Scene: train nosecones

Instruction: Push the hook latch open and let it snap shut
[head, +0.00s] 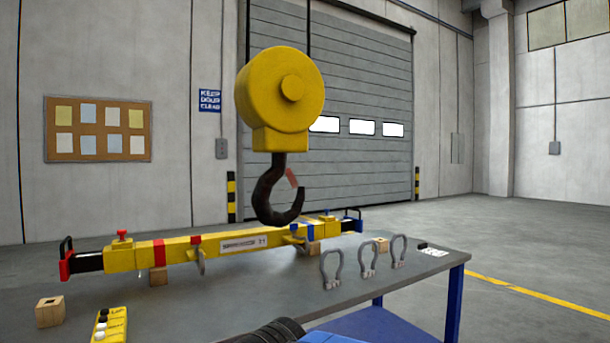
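The black hook (266,196) hangs below a yellow hook block (262,92), above the table. Its opening faces right, and its tip points up. The small red latch (292,178) slants down to the right across the upper part of the hook's mouth, with its lower end close to the tip. At this size I cannot tell whether the latch touches the tip. My gripper is not in view; only a dark and blue part that looks like my arm shows at the bottom edge, well below the hook and apart from it.
Several grey shackles (368,259) stand at right. A yellow pendant control (112,324) and a wooden block (50,312) are at front left. Air around the hook is clear.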

